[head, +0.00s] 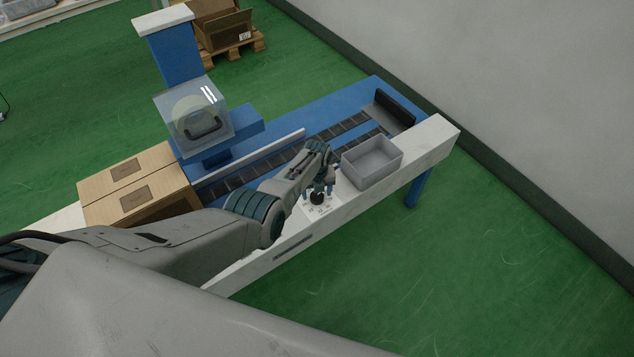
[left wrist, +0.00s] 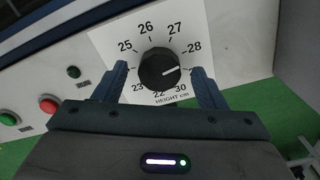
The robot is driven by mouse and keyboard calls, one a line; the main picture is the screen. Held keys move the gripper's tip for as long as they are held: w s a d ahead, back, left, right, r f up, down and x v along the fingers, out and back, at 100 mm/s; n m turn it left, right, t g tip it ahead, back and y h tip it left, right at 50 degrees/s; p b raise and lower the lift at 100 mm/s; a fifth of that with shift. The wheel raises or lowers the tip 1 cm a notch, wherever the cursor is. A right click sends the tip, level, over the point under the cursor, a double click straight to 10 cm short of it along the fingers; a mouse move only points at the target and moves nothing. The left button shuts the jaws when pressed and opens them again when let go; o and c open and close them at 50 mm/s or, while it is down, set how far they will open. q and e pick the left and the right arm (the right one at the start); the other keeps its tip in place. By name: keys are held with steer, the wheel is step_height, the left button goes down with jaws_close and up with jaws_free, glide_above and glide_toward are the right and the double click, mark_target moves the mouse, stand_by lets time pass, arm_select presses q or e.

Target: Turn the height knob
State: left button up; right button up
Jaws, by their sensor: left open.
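The height knob (left wrist: 159,69) is a round black dial with a white pointer line, on a white scale plate (left wrist: 116,37) marked "HEIGHT cm". Its pointer aims right and slightly up, just below the 28 mark. My left gripper (left wrist: 161,84) is open, with one blue finger on each side of the knob; I cannot tell whether they touch it. In the head view the knob (head: 317,198) sits on the white front rail, with my left gripper (head: 319,189) right at it. My right gripper is not in view.
A grey bin (head: 372,162) stands on the rail right of the knob. A cardboard box (head: 137,186) sits at the left of the conveyor (head: 345,125). Red (left wrist: 48,104) and green (left wrist: 9,119) buttons lie left of the knob.

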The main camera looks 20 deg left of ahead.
mark_target(317, 195)
arm_select(q)
step_height(317, 195, up, 10)
steer(key=p, duration=0.2)
steer(key=shift+s, duration=0.1)
stand_by(0.6)
